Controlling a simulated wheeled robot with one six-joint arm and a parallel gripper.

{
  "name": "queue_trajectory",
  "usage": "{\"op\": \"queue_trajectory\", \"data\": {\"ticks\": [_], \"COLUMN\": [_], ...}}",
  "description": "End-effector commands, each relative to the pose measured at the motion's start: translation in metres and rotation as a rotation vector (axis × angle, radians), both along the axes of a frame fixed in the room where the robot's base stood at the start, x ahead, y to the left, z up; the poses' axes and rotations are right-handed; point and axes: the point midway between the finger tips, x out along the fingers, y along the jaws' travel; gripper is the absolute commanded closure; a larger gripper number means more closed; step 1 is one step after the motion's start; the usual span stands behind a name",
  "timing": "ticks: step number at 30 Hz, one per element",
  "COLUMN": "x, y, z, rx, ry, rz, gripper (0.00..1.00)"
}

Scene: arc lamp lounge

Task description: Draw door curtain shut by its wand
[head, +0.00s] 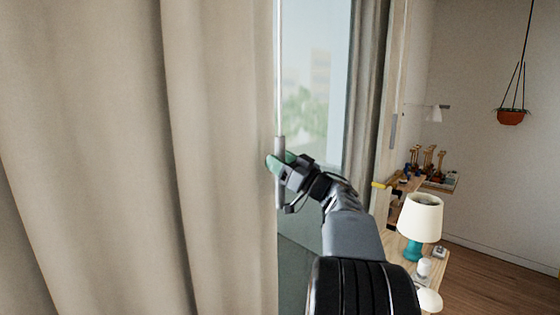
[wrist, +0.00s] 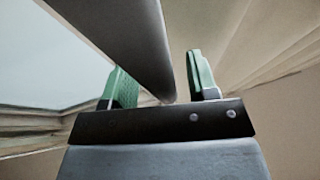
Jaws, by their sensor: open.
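The beige door curtain (head: 110,150) fills the left of the head view, its edge near the middle. The wand (head: 279,60) hangs along that edge, thin above with a thicker grey grip at its lower part. My gripper (head: 277,164) is at this grip, its green fingers beside it. In the wrist view, the wand's grey grip (wrist: 130,40) runs down between the two green fingertips of my gripper (wrist: 160,80). The fingers stand apart, with a gap visible at the right finger. The left finger is partly hidden by the grip; contact there cannot be told.
Window glass (head: 315,90) shows right of the curtain edge, with another curtain fold (head: 366,80) beyond. A cream lamp (head: 420,217) with a teal base stands on a wooden table at the right. A hanging planter (head: 511,116) is at the far right.

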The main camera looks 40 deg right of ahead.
Motion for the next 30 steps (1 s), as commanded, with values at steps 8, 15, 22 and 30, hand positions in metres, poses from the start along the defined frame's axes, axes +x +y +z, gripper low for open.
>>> {"op": "queue_trajectory", "data": {"ticks": [8,15,22,30], "x": [0.000,0.000,0.000,0.011], "y": [0.000,0.000,0.000,-0.006], "z": [0.000,0.000,0.000,0.003], "rx": [0.000,0.000,0.000,0.002], "ry": [0.000,0.000,0.000,0.002], "rz": [0.000,0.000,0.000,0.025], "gripper": [0.62,0.85,1.00,1.00]}}
